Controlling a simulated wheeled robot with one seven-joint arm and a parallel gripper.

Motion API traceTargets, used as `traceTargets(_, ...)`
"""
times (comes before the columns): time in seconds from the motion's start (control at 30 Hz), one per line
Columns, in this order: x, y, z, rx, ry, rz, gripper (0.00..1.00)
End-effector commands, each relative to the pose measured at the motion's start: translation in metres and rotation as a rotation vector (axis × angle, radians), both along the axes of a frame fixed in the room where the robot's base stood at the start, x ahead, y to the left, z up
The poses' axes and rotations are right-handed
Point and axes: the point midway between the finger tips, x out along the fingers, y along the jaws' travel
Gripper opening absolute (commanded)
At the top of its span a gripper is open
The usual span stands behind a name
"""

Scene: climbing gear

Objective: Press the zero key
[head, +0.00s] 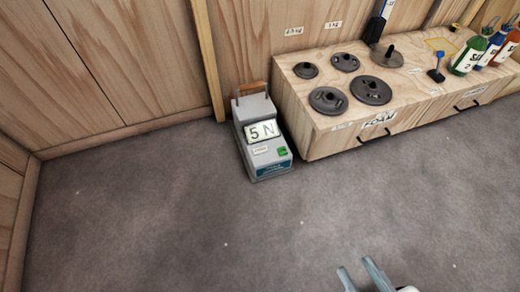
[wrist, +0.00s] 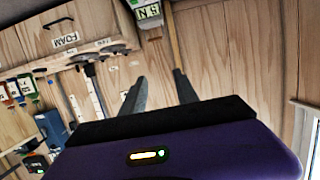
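The device (wrist: 148,12) also shows upside down at the top of the wrist view, partly cut off. My gripper (head: 361,272) is at the bottom of the head view, well apart from the device. Its two fingers stand apart with nothing between them, also in the wrist view (wrist: 160,88).
A wooden bench (head: 318,144) with drawers labelled "FOAM" stands right of the device. Several dark weight plates (head: 371,90) and bottles (head: 468,55) are on it. The grey floor (head: 180,220) between my gripper and the device is clear.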

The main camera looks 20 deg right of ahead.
Motion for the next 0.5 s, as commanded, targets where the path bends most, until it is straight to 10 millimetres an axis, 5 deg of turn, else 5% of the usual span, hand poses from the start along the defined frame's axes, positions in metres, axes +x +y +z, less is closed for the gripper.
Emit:
traceTargets(0.33,0.0001,0.0000,-0.0004,0.000,0.000,0.000,0.36)
traceTargets(0.5,0.0001,0.0000,-0.0004,0.000,0.000,0.000,0.05)
